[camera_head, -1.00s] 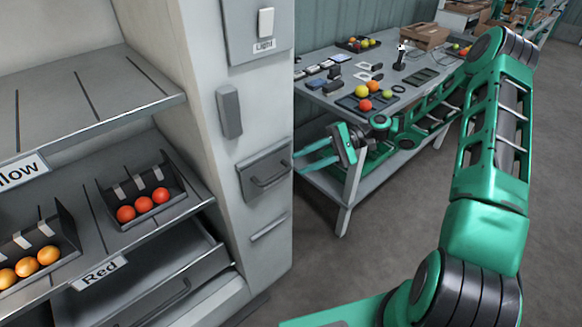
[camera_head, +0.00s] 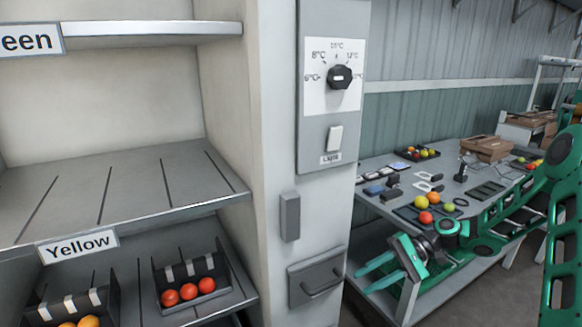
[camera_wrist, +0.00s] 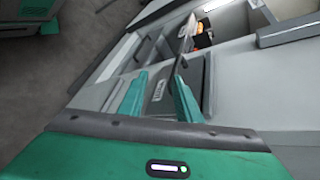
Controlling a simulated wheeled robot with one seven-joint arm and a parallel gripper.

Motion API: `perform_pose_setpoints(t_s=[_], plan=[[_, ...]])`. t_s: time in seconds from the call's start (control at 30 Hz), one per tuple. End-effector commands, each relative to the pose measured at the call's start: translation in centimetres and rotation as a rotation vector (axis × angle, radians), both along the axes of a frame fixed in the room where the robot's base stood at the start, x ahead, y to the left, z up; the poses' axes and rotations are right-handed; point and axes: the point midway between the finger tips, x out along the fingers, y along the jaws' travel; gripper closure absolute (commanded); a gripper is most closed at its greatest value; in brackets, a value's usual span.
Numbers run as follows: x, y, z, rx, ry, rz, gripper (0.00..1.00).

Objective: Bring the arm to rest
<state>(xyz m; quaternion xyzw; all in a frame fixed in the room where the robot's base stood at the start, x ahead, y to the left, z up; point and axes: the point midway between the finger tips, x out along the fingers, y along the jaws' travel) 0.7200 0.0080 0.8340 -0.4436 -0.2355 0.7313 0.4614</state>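My gripper (camera_head: 362,281) is at the end of my green arm, low in the head view. It is in front of the table and just right of the white cabinet. Its two green fingers are apart with nothing between them. In the wrist view the gripper (camera_wrist: 159,76) also shows spread, empty fingers, with cabinet surfaces beyond them. My arm (camera_head: 490,235) stretches from the right edge of the head view across the front of the table, bent at the elbow. I cannot tell whether any link touches the table.
The cabinet (camera_head: 278,110) has a dial (camera_head: 340,77), a light switch (camera_head: 334,139) and a drawer handle (camera_head: 322,285). Its shelves hold a black tray (camera_head: 224,268) of red tomatoes. The table (camera_head: 377,209) carries fruit, tools and a cardboard box (camera_head: 487,148).

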Motion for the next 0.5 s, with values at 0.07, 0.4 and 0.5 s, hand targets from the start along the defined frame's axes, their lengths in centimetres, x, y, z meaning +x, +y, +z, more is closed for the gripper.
perform_pose_setpoints(t_s=[0.07,0.4,0.5], plan=[[-1.0,-0.6,0.3,-0.097,-0.011,0.018,0.69],[-5.5,-5.2,2.1,-0.460,-0.047,0.053,0.69],[-7.0,-6.7,3.2,-0.555,-0.058,0.053,0.69]])
